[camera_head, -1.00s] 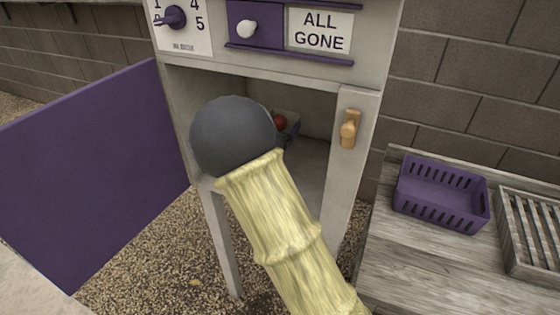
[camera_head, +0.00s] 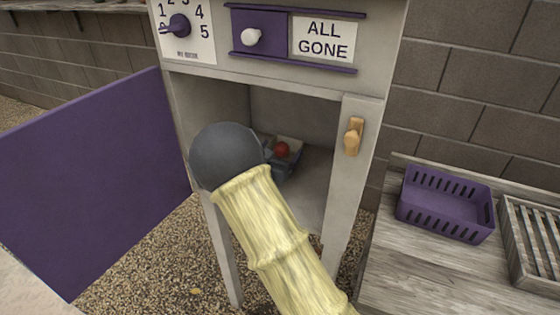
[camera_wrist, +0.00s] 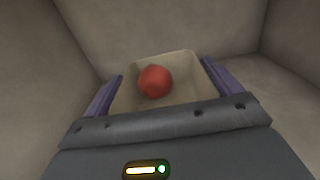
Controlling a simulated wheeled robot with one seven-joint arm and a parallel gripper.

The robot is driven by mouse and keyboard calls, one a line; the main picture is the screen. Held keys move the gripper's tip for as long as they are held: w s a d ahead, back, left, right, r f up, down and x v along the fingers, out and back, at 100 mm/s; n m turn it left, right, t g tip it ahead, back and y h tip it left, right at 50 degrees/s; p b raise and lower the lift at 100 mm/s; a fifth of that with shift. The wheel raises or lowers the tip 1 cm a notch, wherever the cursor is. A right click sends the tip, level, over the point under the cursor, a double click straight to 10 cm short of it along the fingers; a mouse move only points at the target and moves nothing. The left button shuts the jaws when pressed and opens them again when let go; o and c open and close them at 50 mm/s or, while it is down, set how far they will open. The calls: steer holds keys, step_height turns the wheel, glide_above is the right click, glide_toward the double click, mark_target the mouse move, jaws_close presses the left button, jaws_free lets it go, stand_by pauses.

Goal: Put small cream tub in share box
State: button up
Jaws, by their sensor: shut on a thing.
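The small cream tub (camera_wrist: 186,66) is between the two purple fingers of my gripper (camera_wrist: 158,90) in the wrist view, with a round red thing inside it. My gripper is shut on the tub. In the head view the tub (camera_head: 294,146) shows in part beside my dark wrist, inside the share box. The share box (camera_head: 345,195) is a pale grey cabinet on legs, and its purple door (camera_head: 95,175) stands open to the left. Whether the tub touches the box floor is hard to tell.
A sign reading "ALL GONE" (camera_head: 323,38), a purple slider and a number dial sit above the opening. A wooden latch (camera_head: 354,137) is on the right post. A purple basket (camera_head: 447,207) and a slatted crate (camera_head: 530,240) stand on the bench at right. The box floor right of the tub looks clear.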

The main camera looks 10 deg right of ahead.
mark_target(282, 157)
steer(key=shift+f, duration=1.6)
steer(key=shift+f, duration=0.15)
steer(key=o, duration=0.7)
steer(key=shift+r, duration=0.2)
steer(key=shift+s+a+f, duration=0.1)
steer(key=shift+s+a, duration=0.1)
steer(key=shift+s, duration=0.05)
steer(key=v, duration=1.1)
steer(key=shift+s+b, duration=0.2)
steer(key=shift+b, duration=0.1)
